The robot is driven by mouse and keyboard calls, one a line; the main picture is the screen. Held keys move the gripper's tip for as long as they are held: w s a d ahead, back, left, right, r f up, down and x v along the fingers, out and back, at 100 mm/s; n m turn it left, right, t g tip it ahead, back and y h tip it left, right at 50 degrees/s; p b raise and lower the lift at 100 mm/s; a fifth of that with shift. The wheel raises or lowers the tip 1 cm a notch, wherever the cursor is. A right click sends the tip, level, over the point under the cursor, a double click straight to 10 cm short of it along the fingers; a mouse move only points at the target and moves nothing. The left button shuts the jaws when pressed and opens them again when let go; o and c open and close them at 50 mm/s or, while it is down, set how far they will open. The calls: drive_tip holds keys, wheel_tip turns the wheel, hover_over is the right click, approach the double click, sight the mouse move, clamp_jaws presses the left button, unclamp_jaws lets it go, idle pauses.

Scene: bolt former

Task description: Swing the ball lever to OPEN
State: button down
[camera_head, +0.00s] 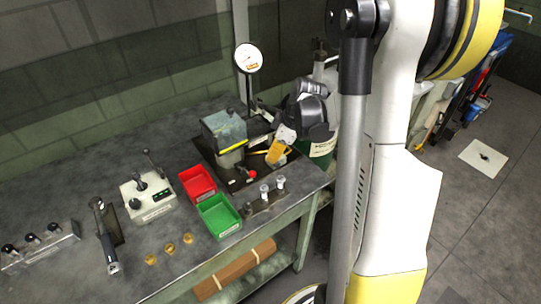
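The bolt former (225,132) stands on a dark plate on the bench, with a clear guard and a yellow bar. A small red ball (251,174) shows at its front right and looks like the end of a lever. The lever's rod and any OPEN mark are too small to make out. A grey control box (147,196) to the left also carries dark levers with knobs. My gripper (284,135) is at the right of the bolt former, above and behind the red ball and apart from it. Its fingers are small and partly hidden, so their opening is unclear.
A dial gauge (248,58) stands behind the former. A yellow part (277,151) lies near my gripper. Red (197,183) and green (219,215) bins, brass pieces (169,249) and silver cylinders (280,183) stand in front.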

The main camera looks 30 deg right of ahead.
drive_tip(key=shift+s+d+n, duration=0.2)
drive_tip(key=shift+d+n, duration=0.1)
drive_tip(key=shift+n, duration=0.5)
drive_tip(key=shift+s+d+n+g+y, duration=0.1)
drive_tip(key=shift+n+g+y, duration=0.2)
drive_tip(key=shift+n, duration=0.1)
drive_tip(key=shift+s+d, duration=0.2)
idle(1.9)
